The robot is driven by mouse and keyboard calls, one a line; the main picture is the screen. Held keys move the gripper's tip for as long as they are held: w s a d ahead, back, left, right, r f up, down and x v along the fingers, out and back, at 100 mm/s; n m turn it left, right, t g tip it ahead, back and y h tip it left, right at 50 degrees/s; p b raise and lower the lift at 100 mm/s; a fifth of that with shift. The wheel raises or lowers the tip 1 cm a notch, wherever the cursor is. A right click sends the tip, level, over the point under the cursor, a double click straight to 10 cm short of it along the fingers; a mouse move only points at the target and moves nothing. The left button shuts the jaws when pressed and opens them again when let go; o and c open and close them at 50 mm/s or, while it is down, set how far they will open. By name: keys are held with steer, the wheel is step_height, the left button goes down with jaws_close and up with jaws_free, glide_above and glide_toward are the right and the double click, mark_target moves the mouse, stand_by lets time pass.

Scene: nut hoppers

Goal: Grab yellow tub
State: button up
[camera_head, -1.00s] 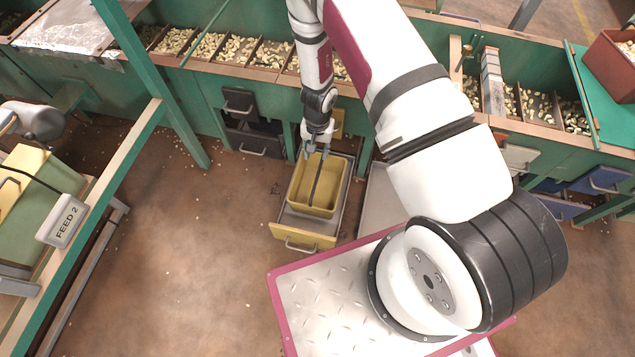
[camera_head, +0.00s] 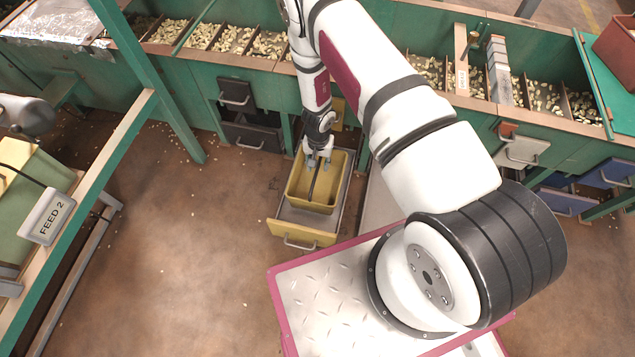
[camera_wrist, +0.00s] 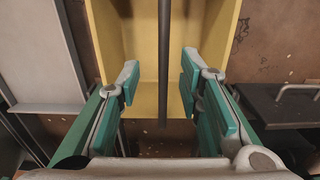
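The yellow tub (camera_head: 308,203) is a rectangular open box with a dark bar handle (camera_head: 313,186) running lengthwise across its top. It sits in a pulled-out drawer with a yellow front (camera_head: 301,232). My gripper (camera_head: 318,163) is over the far end of the tub. In the wrist view, the tub (camera_wrist: 226,38) fills the upper middle. The open fingers (camera_wrist: 160,82) stand on either side of the bar handle (camera_wrist: 164,58), with a gap on both sides. Nothing is held. I cannot tell the exact height of the fingertips relative to the bar.
Green hoppers (camera_head: 190,75) with compartments of nuts run along the back. Dark closed drawers (camera_head: 252,136) are left of the tub. A FEED 2 stand (camera_head: 47,216) is at far left. Brown floor (camera_head: 190,250) is clear to the tub's left.

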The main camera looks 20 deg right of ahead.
steer(key=f, duration=0.1)
steer(key=f+b, duration=0.1)
steer(key=f, duration=0.1)
steer(key=f+b, duration=0.1)
steer(key=shift+w+f, duration=0.25)
steer(key=shift+w, duration=0.1)
jaws_close()
